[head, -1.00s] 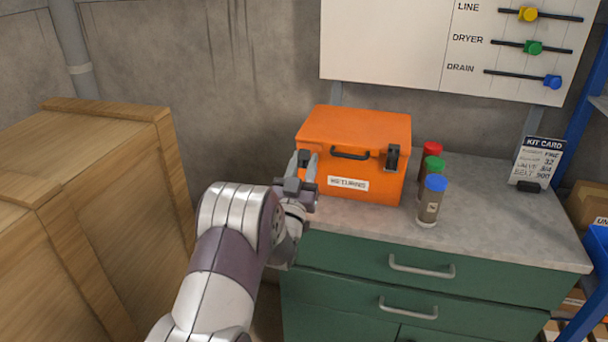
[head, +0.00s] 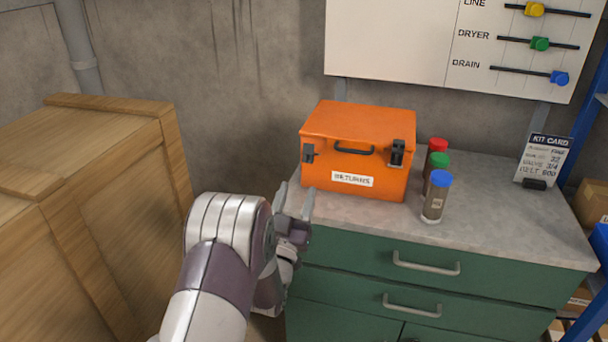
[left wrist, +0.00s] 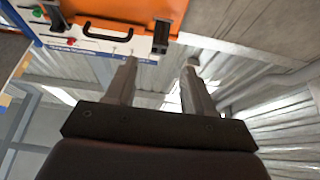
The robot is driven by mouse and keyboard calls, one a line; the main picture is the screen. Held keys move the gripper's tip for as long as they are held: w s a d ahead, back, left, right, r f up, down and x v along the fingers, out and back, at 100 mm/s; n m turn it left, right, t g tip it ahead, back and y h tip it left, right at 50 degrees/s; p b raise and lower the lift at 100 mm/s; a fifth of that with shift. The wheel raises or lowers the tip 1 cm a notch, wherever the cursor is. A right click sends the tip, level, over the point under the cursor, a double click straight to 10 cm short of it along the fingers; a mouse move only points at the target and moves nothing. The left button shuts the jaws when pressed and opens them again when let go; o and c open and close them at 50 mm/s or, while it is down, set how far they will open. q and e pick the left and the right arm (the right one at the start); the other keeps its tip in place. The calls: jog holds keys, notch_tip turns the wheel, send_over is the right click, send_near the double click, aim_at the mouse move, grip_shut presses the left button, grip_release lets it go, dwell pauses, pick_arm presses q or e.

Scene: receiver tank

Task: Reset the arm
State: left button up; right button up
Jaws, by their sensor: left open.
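My left gripper (head: 295,205) is open and empty in the head view. It is in front of the left edge of the counter, just left of and below the orange RETURNS box (head: 358,140), and apart from it. In the left wrist view the two fingers of the left gripper (left wrist: 158,78) stand apart with nothing between them. Part of the orange box (left wrist: 115,12) shows at the top there. The box's lid is down, with latches on its front. My right gripper is not in view.
Bottles with red, green and blue caps (head: 436,196) stand right of the box on the grey counter (head: 500,215). A kit card (head: 543,158) stands farther right. A large wooden crate (head: 90,150) fills the left. A panel with LINE, DRYER and DRAIN sliders (head: 455,40) hangs behind.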

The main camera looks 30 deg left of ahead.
pick_arm(q)
jog(key=v, duration=0.3)
dwell(0.4)
